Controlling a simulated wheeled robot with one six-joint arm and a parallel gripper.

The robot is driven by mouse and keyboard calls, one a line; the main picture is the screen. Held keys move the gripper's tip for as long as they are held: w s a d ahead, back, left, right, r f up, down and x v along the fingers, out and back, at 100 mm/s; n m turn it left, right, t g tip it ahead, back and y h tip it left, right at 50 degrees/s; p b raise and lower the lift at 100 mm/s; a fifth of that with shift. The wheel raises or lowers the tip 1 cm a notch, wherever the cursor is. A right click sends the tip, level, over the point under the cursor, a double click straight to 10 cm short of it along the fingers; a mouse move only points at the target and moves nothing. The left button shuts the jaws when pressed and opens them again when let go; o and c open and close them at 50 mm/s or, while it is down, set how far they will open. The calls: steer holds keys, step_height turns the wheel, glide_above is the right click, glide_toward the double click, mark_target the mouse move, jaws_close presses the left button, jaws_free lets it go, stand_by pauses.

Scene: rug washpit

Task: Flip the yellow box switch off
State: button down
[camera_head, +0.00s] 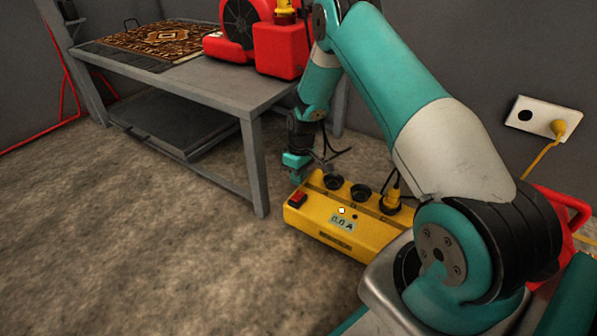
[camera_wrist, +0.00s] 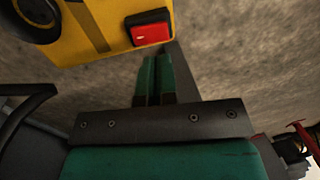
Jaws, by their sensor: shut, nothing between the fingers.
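The yellow box (camera_head: 326,232) sits on the floor in front of my arm, with round black sockets on top and a small display reading about 0.0 A. Its red switch (camera_head: 297,199) is at the box's left end; it also shows in the wrist view (camera_wrist: 150,31). I cannot tell which way the switch is tipped. My gripper (camera_head: 294,176) is shut and empty, just behind the switch end of the box in the head view. In the wrist view the green fingertips (camera_wrist: 154,62) lie together just below the switch, seemingly apart from it.
A grey table (camera_head: 205,88) stands at the left with a patterned rug (camera_head: 160,40) and a red machine (camera_head: 281,48) on it. A yellow plug (camera_head: 391,203) sits in the box. A white wall outlet (camera_head: 541,117) has a yellow cable. The floor at left is open.

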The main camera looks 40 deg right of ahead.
mark_target(298, 195)
steer(key=f+b, duration=0.2)
steer(key=f, duration=0.1)
steer(key=f+b, duration=0.1)
steer(key=f, duration=0.1)
steer(key=shift+s+a+f, duration=0.1)
steer(key=shift+a+f, duration=0.05)
steer(key=shift+a, duration=0.25)
steer(key=shift+s+a+h+p, duration=0.15)
steer(key=shift+h+p, duration=0.25)
steer(key=shift+p, duration=0.2)
steer(key=shift+f, duration=0.25)
steer(key=shift+w+d+r, duration=0.1)
steer(key=shift+w+d, duration=0.1)
steer(key=shift+d, duration=0.25)
steer(key=shift+w+d+r, duration=0.1)
steer(key=shift+w+d, duration=0.05)
steer(key=shift+d, duration=0.25)
